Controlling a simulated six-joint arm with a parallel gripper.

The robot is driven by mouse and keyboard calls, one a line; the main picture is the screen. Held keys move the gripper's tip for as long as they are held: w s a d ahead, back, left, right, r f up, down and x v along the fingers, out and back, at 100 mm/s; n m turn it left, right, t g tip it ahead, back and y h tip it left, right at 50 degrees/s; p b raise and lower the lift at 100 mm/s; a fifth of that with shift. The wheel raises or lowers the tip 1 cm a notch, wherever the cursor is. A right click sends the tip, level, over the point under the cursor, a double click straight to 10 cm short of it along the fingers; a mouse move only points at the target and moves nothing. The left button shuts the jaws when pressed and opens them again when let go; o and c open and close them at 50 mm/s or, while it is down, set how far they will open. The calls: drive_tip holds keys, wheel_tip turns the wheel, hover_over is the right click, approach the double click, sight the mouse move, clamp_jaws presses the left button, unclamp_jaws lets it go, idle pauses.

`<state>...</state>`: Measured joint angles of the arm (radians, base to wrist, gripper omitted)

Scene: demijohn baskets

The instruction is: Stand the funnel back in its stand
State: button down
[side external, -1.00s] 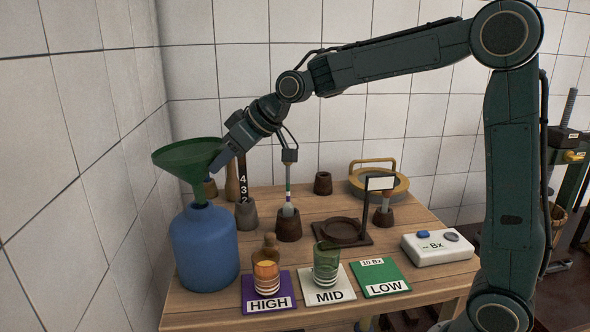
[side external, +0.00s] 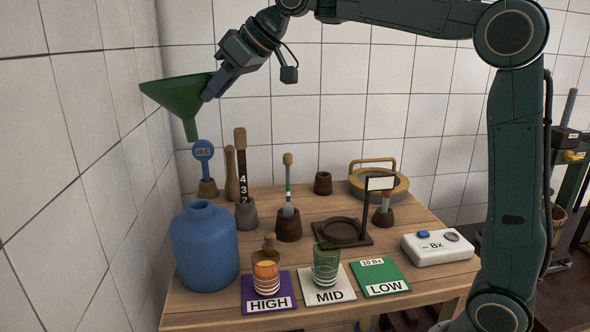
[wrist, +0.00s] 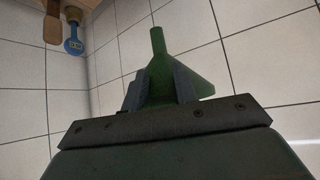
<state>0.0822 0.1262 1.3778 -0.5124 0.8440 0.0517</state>
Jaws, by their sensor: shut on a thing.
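The green funnel (side external: 180,97) is in the air above and left of the blue demijohn (side external: 204,248), slightly tilted, with its spout down. The spout is clear of the demijohn's open neck. My gripper (side external: 212,87) is shut on the funnel's rim at its right side. In the wrist view the funnel (wrist: 157,75) shows between the two fingers (wrist: 160,88). A dark brown stand (side external: 343,232) with a round recess and an upright post bearing a blank white plate is on the table. Its recess looks empty. I cannot tell for sure whether it is the funnel's stand.
Glasses stand on HIGH (side external: 268,301) and MID (side external: 327,293) cards. LOW card (side external: 381,279) is bare. A tiled wall is close at left.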

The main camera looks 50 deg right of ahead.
drive_tip(key=shift+d, duration=0.15)
idle(0.5)
drive_tip(key=w+d+f+m+h, duration=0.1)
drive_tip(key=d+f+m, duration=0.15)
drive_tip(key=d, duration=0.65)
drive_tip(key=w+d+f+m+t+h, duration=0.15)
drive_tip(key=d+f, duration=0.25)
drive_tip(key=d, duration=0.5)
drive_tip(key=w+d+f+m+h, duration=0.15)
drive_tip(key=d+f, duration=0.25)
drive_tip(key=d, duration=0.6)
drive_tip(key=s+d+f+m+h, duration=0.1)
drive_tip(key=d+f, duration=0.3)
drive_tip(key=d, duration=0.6)
drive_tip(key=s+d+f+m+h, duration=0.1)
drive_tip(key=s+d+f, duration=0.3)
drive_tip(key=d, duration=0.6)
drive_tip(key=shift+f, duration=0.3)
drive_tip(key=shift+s+d+f, duration=0.1)
drive_tip(key=shift+s+f, duration=0.05)
drive_tip(key=shift+f, duration=0.05)
